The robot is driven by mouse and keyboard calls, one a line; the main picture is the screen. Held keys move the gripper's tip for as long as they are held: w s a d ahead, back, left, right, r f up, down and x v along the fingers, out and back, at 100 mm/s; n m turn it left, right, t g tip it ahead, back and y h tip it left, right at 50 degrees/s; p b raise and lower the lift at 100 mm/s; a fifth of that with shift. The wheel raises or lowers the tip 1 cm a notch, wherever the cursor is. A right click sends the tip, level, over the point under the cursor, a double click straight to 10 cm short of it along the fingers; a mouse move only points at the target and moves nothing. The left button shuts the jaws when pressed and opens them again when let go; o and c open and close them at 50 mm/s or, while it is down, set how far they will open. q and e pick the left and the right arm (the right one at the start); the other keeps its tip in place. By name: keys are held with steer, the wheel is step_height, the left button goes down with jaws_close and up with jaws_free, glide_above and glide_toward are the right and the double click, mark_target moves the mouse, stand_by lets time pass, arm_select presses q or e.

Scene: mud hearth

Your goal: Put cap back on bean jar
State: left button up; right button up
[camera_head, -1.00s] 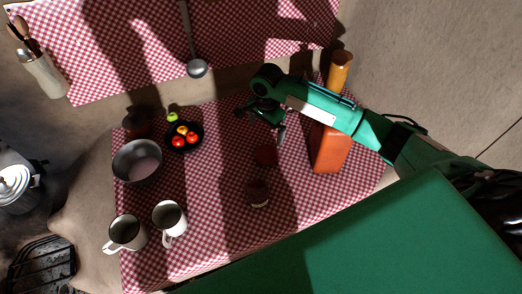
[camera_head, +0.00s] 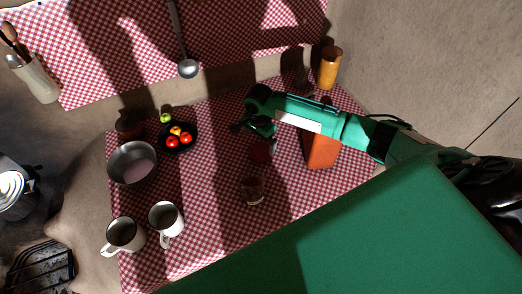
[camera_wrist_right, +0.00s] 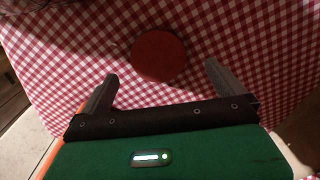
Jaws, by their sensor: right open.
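The bean jar (camera_head: 251,190) stands on the checked cloth near the middle of the table, in shadow; its contents are hard to make out. The cap, a dark red disc (camera_head: 261,151), lies flat on the cloth behind the jar. It also shows in the right wrist view (camera_wrist_right: 159,55), just ahead of my gripper and between the lines of its fingers. My right gripper (camera_head: 255,136) is open and empty, above and close to the cap; its two spread fingers also show in the right wrist view (camera_wrist_right: 161,71). My left gripper is not in view.
An orange container (camera_head: 321,150) stands right of the cap, under my right arm. Two mugs (camera_head: 123,235) (camera_head: 165,217), a metal bowl (camera_head: 131,163) and a dark plate of fruit (camera_head: 174,147) fill the left side. The cloth around the jar is clear.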

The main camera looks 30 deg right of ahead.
mark_target(260, 153)
steer(key=shift+f, duration=0.35)
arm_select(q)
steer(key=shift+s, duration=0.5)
arm_select(e)
steer(key=shift+f, duration=0.1)
steer(key=shift+s+f+p, duration=0.1)
steer(key=shift+f+p, duration=0.15)
steer(key=shift+p, duration=0.05)
step_height(260, 153, down, 4)
steer(key=shift+s+r+p, duration=0.15)
steer(key=shift+r+p, duration=0.1)
steer(key=shift+p, duration=0.45)
steer(key=shift+f, duration=0.6)
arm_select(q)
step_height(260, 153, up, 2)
arm_select(e)
steer(key=shift+c, duration=0.2)
steer(key=c, duration=0.9)
